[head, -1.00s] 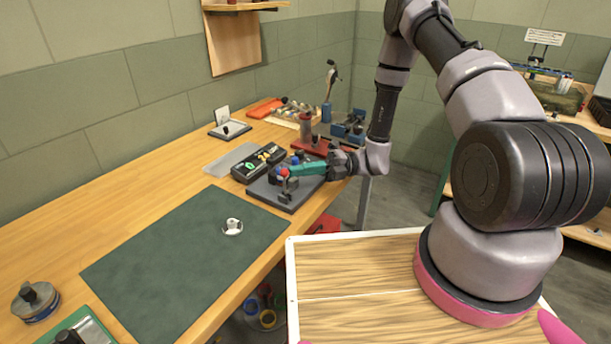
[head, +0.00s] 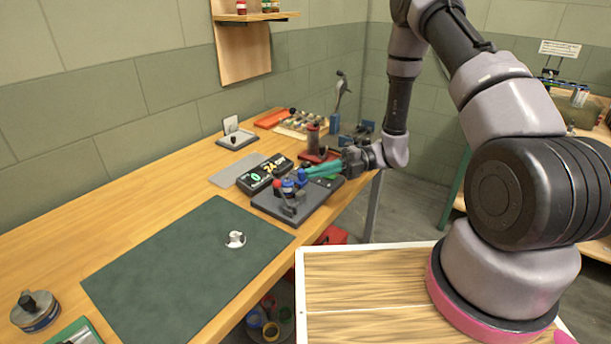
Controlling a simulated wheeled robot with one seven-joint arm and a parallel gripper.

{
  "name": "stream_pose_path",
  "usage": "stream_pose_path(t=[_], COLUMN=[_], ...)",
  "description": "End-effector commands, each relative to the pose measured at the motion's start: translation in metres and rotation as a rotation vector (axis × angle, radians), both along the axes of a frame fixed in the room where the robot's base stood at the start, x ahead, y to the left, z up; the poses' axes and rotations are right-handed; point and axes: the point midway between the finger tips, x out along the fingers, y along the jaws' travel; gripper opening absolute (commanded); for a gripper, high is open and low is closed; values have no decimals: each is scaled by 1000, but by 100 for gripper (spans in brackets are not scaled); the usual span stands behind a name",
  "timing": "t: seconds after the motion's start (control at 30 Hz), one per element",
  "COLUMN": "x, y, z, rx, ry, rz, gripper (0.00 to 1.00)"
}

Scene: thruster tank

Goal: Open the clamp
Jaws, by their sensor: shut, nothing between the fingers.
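The clamp (head: 288,194) stands on a dark grey base plate (head: 268,207) near the right front edge of the bench. It has a grey upright part and a red knob, with blue parts beside it. My gripper (head: 310,173) reaches in from the right with its green fingers shut and nothing between them. Its tips are close to the blue parts of the clamp; I cannot tell whether they touch. The fingers partly hide the right side of the base plate.
A black box with lit green and yellow readouts (head: 262,174) sits just behind the plate. A red stand (head: 313,140) and more tools are farther back. A dark green mat (head: 180,265) with a small white part (head: 236,239) lies to the left.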

Motion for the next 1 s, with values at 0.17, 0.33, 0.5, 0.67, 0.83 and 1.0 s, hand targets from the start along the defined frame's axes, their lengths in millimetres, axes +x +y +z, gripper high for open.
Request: stream_pose_path(t=[0.17, 0.33, 0.5, 0.67, 0.83, 1.0], x=[15, 24, 27, 28, 28, 27], y=[-41, -68, -80, -83, -83, -83], z=[8, 13, 16, 16, 16, 29], rx=[-1, -1, -1, -1, -1, -9], ry=[-2, -2, -1, -1, -1, -68], rz=[-5, -3, -1, 0, 0, 26], gripper=[0, 0, 0, 0, 0, 0])
